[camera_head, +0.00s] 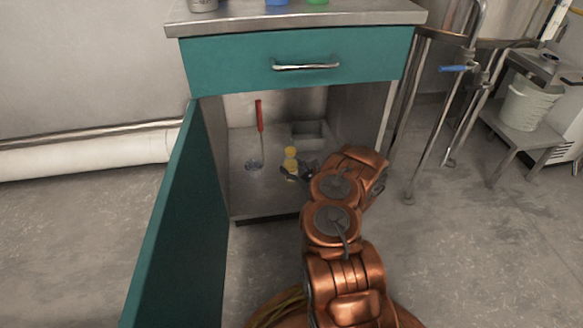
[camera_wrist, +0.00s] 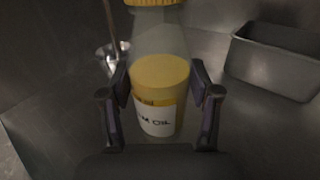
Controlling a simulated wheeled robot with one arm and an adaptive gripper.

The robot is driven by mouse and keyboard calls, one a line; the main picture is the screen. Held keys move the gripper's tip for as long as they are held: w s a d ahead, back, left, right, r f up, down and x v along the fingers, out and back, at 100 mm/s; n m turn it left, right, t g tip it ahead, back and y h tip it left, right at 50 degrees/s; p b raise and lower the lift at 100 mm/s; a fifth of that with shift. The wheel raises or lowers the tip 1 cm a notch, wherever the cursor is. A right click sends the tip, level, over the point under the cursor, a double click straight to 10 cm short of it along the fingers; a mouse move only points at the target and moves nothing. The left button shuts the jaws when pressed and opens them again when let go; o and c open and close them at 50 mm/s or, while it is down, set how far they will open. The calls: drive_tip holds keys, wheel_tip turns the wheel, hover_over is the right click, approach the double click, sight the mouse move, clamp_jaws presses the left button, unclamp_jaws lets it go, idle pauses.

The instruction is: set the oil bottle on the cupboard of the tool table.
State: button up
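The oil bottle (camera_wrist: 158,75) stands upright on the cupboard floor, with a yellow cap, yellow oil in its lower half and a white label. It also shows in the head view as a small yellow shape (camera_head: 291,158) in front of my gripper. My gripper (camera_wrist: 160,100) has one finger on each side of the bottle, with small gaps apparent; I cannot tell whether either finger touches it. The tool table (camera_head: 300,17) has a teal drawer, which is shut. Its lower cupboard (camera_head: 250,190) is open, with the teal door (camera_head: 172,225) swung out to the left.
A grey metal tray (camera_wrist: 275,62) lies behind and to the right. The cupboard's side walls and the drawer above bound the space around my arm.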

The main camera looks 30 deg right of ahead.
drive_tip(key=shift+o, duration=1.4)
drive_tip(key=shift+r, duration=0.1)
drive_tip(key=shift+r+p, duration=0.15)
drive_tip(key=shift+p, duration=0.2)
drive_tip(key=s+p, duration=0.1)
drive_tip(key=s, duration=0.3)
drive_tip(key=s+d+p, duration=0.1)
drive_tip(key=s+p, duration=0.1)
drive_tip(key=s, duration=0.1)
drive_tip(key=s+d+p, duration=0.1)
drive_tip(key=s, duration=0.3)
drive_tip(key=shift+s+d, duration=0.1)
drive_tip(key=shift+s, duration=0.25)
